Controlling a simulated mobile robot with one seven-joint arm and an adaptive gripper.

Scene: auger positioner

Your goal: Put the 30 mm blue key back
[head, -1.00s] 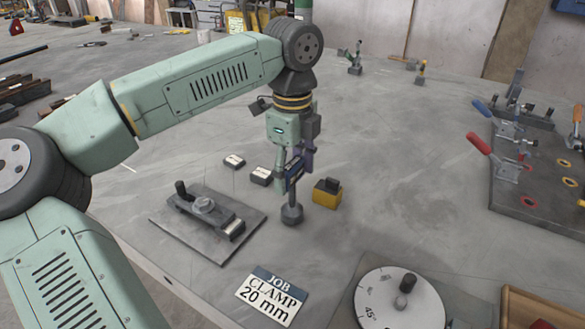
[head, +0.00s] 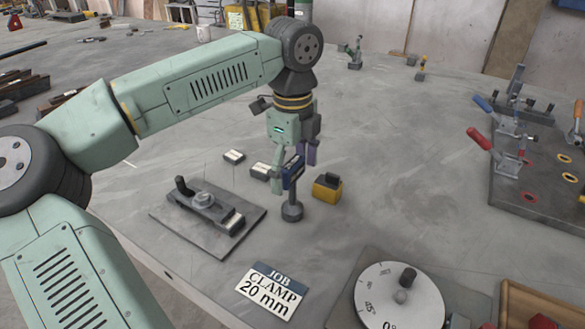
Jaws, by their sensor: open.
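The blue key (head: 292,173) is upright, with a dark blue upper part and a grey stem ending in a round dark foot (head: 292,212) at the table top. I cannot tell whether this foot is part of the key or a holder under it. My gripper (head: 294,173) points down around the blue part, its green finger on the left and its purple finger on the right. The fingers are apart, with a gap showing at the purple one. Any size mark on the key is too small to read.
A yellow block with a black top (head: 327,190) stands close on the right. Two small labelled blocks (head: 234,156) (head: 261,171) lie left. A clamp fixture (head: 205,205), a "JOB CLAMP 20 mm" card (head: 270,291) and a dial (head: 400,297) are nearer. Open table lies right.

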